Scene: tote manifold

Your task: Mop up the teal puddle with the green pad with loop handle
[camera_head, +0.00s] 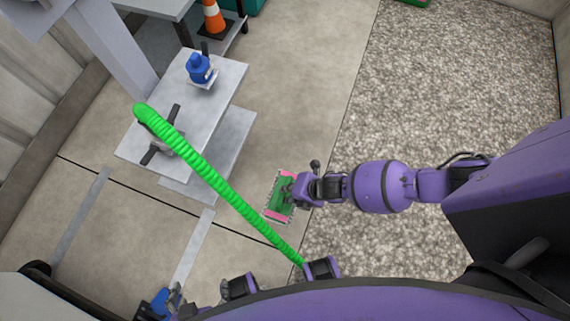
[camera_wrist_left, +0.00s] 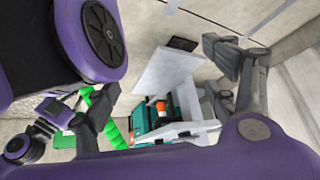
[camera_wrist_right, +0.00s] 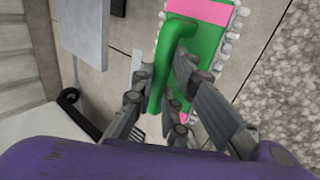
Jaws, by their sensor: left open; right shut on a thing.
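The green pad (camera_head: 280,212) has pink bands and a pale fringed edge. It shows mid-frame in the head view, beside the edge of the speckled floor. In the right wrist view the pad (camera_wrist_right: 207,45) is large, with its green loop handle (camera_wrist_right: 161,65) between the fingers. My right gripper (camera_head: 291,190) is shut on that handle; it also shows in the right wrist view (camera_wrist_right: 167,78). I cannot tell whether the pad touches the floor. My left gripper (camera_wrist_left: 160,80) is open, with nothing between its fingers in the left wrist view. I see no teal puddle in any view.
A ribbed green hose (camera_head: 220,188) runs diagonally from a grey stand (camera_head: 215,100) towards my body. A blue object (camera_head: 199,68) and a dark fitting (camera_head: 160,145) are on the stand. An orange cone (camera_head: 213,20) is behind.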

